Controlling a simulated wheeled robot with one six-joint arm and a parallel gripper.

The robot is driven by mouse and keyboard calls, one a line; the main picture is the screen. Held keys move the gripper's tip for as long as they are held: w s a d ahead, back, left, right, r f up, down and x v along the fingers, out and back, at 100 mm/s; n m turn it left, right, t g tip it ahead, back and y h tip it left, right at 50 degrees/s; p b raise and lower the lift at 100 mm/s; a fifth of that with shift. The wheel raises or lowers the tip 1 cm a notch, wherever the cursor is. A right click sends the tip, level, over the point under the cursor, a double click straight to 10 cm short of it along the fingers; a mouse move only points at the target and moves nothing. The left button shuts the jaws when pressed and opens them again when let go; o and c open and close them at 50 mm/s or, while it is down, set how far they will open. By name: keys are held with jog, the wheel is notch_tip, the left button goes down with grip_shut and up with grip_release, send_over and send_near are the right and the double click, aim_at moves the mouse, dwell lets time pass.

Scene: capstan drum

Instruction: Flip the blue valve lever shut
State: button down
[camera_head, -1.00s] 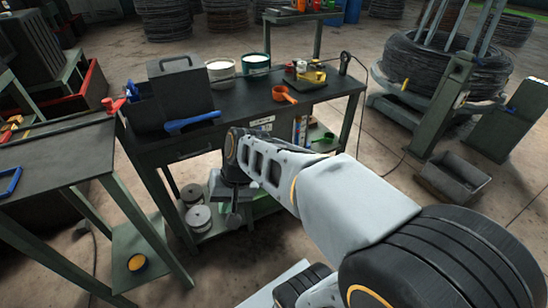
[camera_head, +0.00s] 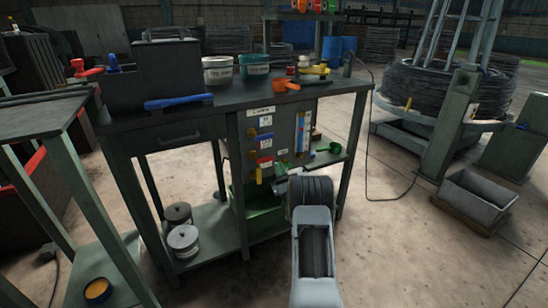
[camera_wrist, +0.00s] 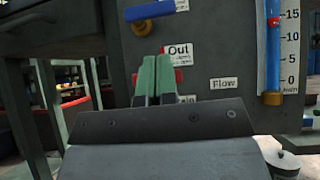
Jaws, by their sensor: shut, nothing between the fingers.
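The blue valve lever (camera_head: 265,137) is on the dark panel under the bench. In the wrist view the blue lever (camera_wrist: 155,10) lies about level at the top edge, partly cut off, with a brass pivot (camera_wrist: 141,28) below its left part. My gripper (camera_wrist: 155,62) is shut and empty, its green fingertips pointing at the panel below the blue lever and apart from it. The fingers partly hide a red lever (camera_wrist: 178,76) beside the "Out" label (camera_wrist: 178,54). In the head view my gripper (camera_head: 281,172) is small and partly hidden by my wrist.
A yellow lever (camera_head: 258,175) hangs below the red one. A flow gauge (camera_wrist: 272,50) with a blue tube stands right of the levers. The bench top (camera_head: 225,100) overhangs the panel; a green bin (camera_head: 262,222) sits below. Open floor lies in front.

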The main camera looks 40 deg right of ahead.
aim_at(263, 136)
jog(key=shift+s+d+f+m+h, duration=0.25)
jog(key=shift+d+f+m+h, duration=0.35)
jog(key=shift+h, duration=0.4)
jog(key=shift+r, duration=0.1)
jog(key=a+b+x, duration=0.1)
jog(key=b+x, duration=0.1)
jog(key=x, duration=0.8)
jog(key=shift+d, duration=0.45)
jog(key=shift+d+y, duration=0.1)
jog(key=shift+y, duration=0.2)
